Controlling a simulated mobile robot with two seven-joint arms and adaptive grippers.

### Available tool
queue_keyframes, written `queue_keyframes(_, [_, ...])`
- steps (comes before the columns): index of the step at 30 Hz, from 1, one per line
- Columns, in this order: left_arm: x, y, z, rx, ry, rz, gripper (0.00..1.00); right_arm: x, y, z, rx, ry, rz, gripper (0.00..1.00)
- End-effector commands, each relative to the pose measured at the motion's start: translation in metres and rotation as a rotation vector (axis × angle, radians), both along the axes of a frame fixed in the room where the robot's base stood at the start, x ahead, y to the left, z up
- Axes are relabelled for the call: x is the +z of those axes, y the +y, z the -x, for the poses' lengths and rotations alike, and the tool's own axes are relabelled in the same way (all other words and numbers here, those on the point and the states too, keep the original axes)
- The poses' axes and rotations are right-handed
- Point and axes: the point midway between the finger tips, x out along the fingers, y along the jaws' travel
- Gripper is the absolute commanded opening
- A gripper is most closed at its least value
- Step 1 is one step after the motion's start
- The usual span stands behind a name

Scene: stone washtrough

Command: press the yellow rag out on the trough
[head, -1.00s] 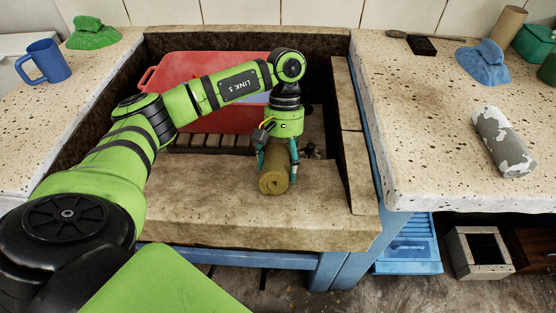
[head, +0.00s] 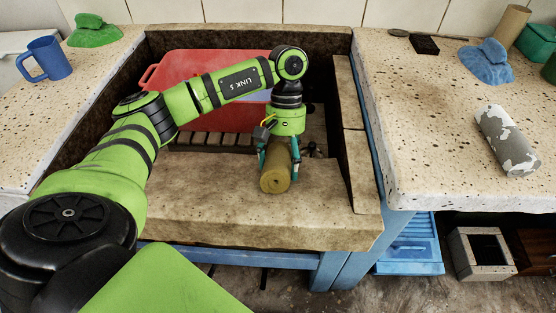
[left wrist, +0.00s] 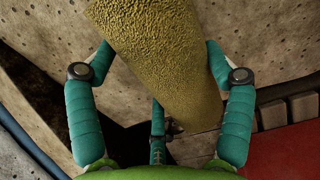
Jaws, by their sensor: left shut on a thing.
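The yellow rag (head: 276,180) is a rolled, olive-yellow cylinder, with its round end facing me in the head view. My left gripper (head: 279,170) points down and is shut on it, fingers on both sides. In the left wrist view the rag (left wrist: 160,50) lies between the teal fingers of my left gripper (left wrist: 158,75). The stone trough (head: 220,215) has a broad front ledge, and the rag is at that ledge's inner edge. I cannot tell whether it touches the stone. My right gripper is not in view.
A red basin (head: 200,100) stands inside the trough behind my left arm, near a slatted rack (head: 210,140). On the right counter are a grey-white roll (head: 507,140) and a blue cloth (head: 485,62). A blue mug (head: 45,60) and green cloth (head: 93,30) are on the left.

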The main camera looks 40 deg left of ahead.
Motion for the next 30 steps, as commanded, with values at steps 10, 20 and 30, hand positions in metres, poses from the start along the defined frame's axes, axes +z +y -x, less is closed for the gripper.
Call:
queue_keyframes(10, [-0.0059,-0.0017,0.0032,-0.004,0.011,-0.001,0.42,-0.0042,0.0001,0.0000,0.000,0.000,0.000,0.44])
queue_keyframes(20, [-0.0065,-0.0019,0.0036,-0.005,0.013,0.000,0.42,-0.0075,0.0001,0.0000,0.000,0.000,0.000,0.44])
queue_keyframes(30, [-0.0061,-0.0022,0.0036,-0.006,0.013,0.001,0.42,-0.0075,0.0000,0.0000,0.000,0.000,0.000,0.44])
